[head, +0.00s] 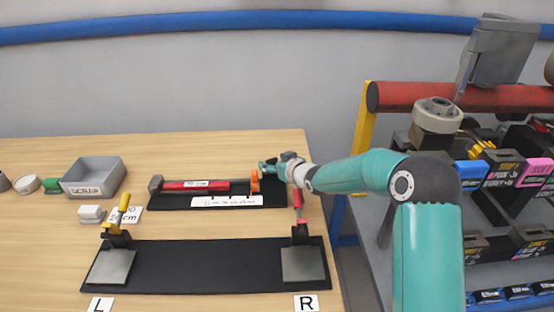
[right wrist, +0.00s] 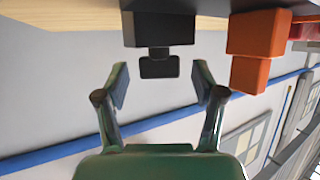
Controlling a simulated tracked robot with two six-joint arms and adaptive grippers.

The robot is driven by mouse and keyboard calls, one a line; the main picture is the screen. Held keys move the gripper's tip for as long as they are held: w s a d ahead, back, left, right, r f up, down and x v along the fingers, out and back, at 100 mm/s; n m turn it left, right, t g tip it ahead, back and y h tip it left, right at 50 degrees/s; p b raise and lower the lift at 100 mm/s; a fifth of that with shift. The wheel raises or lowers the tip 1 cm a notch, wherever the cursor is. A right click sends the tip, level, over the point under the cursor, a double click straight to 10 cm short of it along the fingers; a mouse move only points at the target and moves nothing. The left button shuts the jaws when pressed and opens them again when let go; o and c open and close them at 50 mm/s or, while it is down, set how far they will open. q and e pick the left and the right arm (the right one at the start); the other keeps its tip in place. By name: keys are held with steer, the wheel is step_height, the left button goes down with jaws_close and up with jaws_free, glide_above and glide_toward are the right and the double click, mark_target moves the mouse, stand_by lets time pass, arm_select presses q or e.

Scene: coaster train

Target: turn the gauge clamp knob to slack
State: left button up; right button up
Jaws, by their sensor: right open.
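The gauge is a black base (head: 168,203) with a red bar (head: 210,184) and a white label strip on it, lying on the table in the head view. An orange block (head: 255,181) stands near its right end and also shows in the right wrist view (right wrist: 258,45). In the right wrist view a small black knob (right wrist: 159,67) sticks out of a black block (right wrist: 158,28), beside the orange block. My right gripper (right wrist: 160,85) is open, its fingertips on either side of the knob with gaps. In the head view my right gripper (head: 268,168) is at the gauge's right end, hiding the knob.
A long black board (head: 200,265) with two grey plates and upright toggle handles, yellow left and red right, lies in front. A grey scrap bin (head: 95,177) and small blocks are at left. A shelf rack with a red roll (head: 430,96) stands right.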

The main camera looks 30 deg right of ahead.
steer(key=shift+w+f, duration=0.1)
steer(key=shift+w, duration=0.15)
